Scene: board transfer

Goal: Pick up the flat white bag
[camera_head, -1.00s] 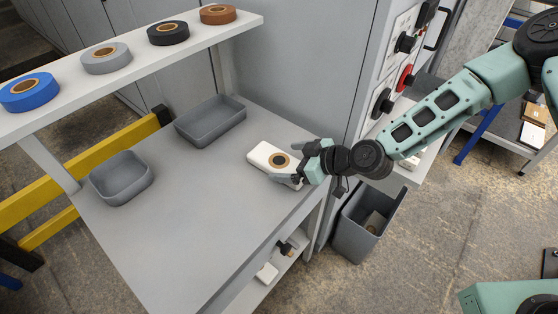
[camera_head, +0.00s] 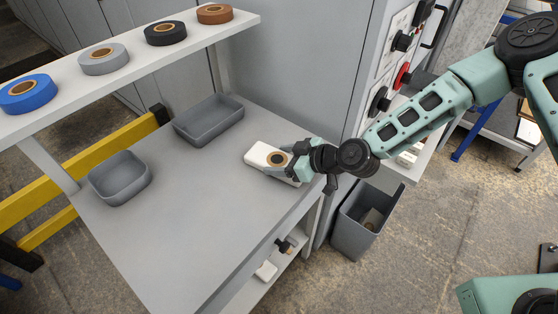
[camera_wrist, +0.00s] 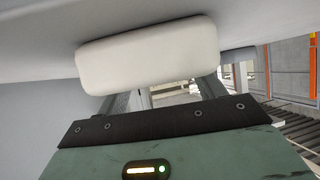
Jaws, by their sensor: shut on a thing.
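The flat white bag (camera_head: 256,153) lies at the right-hand side of the grey table, with a round tan-and-dark mark or ring on its top. In the wrist view the white bag (camera_wrist: 148,55) spans the space in front of the fingers as a pale rounded block. My gripper (camera_head: 289,164) comes in from the right and is shut on the bag's right end. The fingers partly cover that end. Whether the bag is clear of the tabletop cannot be told.
Two grey trays stand on the table (camera_head: 185,220), one at the back (camera_head: 210,122) and one at the left (camera_head: 120,180). A shelf (camera_head: 120,85) with several tape rolls runs along the far left. A grey cabinet (camera_head: 300,60) rises behind; a bin (camera_head: 360,225) stands on the floor at right.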

